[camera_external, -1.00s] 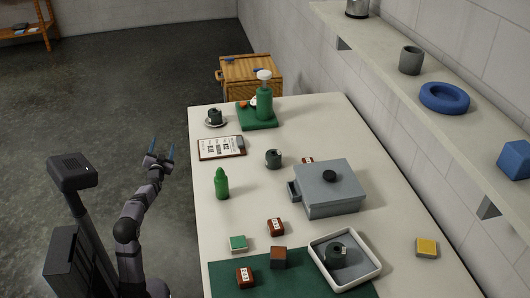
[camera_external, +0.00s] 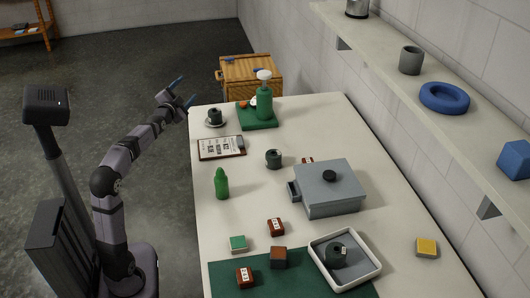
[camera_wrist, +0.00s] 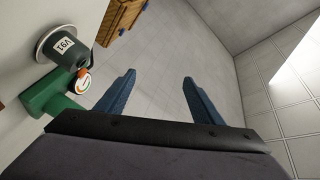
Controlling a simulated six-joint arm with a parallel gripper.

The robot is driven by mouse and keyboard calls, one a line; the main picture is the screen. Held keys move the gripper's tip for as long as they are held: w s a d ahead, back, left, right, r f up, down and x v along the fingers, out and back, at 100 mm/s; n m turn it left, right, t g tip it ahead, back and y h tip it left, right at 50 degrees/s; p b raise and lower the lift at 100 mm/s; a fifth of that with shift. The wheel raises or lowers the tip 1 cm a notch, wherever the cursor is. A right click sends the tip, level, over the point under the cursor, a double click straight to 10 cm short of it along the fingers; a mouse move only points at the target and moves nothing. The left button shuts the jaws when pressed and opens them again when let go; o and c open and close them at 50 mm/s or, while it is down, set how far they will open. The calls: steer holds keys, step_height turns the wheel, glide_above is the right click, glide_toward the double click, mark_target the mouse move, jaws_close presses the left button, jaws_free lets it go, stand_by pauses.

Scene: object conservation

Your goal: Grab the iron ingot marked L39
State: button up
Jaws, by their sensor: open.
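Small red-brown blocks with white labels stand on the table: one mid-table (camera_external: 276,227), one on the green mat (camera_external: 245,277), and one mostly hidden behind the grey box (camera_external: 307,160). Their marks are too small to read, so I cannot tell which is L39 or whether they are ingots. A brown block (camera_external: 279,258) without a readable mark is on the mat's edge. My gripper (camera_external: 184,91) is open and empty near the table's far left corner, away from these blocks.
A dark labelled weight (camera_wrist: 66,47) on a white saucer and a green tray (camera_wrist: 45,93) are left of the fingers. A wooden crate (camera_external: 250,80) stands beyond the table. The grey lidded box (camera_external: 330,190) and white tray (camera_external: 318,265) occupy the table's right side.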

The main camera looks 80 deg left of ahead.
steer(key=w+d+t+h+p, duration=0.1)
steer(key=w+d+h+p, duration=0.15)
steer(key=w+p, duration=0.55)
steer(key=m+h+p, duration=0.2)
steer(key=h+p, duration=1.2)
steer(key=p, duration=0.5)
glide_toward(305, 162)
steer(key=shift+x, duration=0.8)
steer(key=shift+p+x, duration=0.55)
steer(key=shift+x, duration=0.55)
steer(key=shift+w+r, duration=0.1)
steer(key=shift+w, duration=0.1)
steer(key=p+x, duration=0.2)
steer(key=p, duration=0.1)
steer(key=shift+w, duration=0.4)
steer(key=shift+p+x, duration=0.45)
steer(key=shift+x, duration=0.8)
